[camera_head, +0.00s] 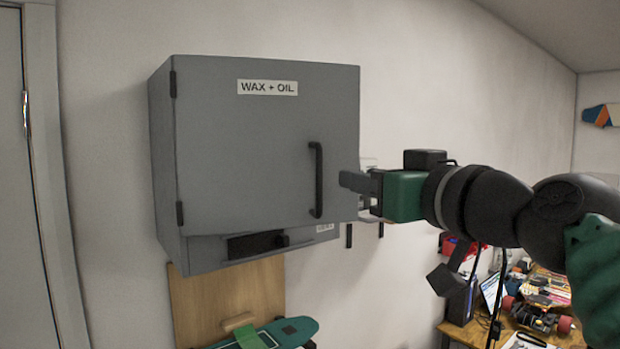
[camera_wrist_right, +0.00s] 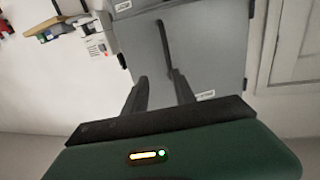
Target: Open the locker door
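The grey locker (camera_head: 165,150) hangs on the wall, and its door (camera_head: 240,150), labelled "WAX + OIL", looks shut. Hinges show on the door's left edge. A black vertical bar handle (camera_head: 317,180) is near its right edge. My right gripper (camera_head: 346,181) is just right of the handle, by the door's right edge, apart from the handle in the head view. In the right wrist view its fingers (camera_wrist_right: 160,82) are spread, with the dark handle (camera_wrist_right: 163,45) showing ahead between them. Nothing is held. My left gripper is not in view.
Below the door is a lower locker section with a dark slot (camera_head: 255,245). A wooden panel (camera_head: 200,302) and a green skateboard deck (camera_head: 300,329) are beneath. A cluttered workbench (camera_head: 458,332) stands at lower right. The space before the door's left part is clear.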

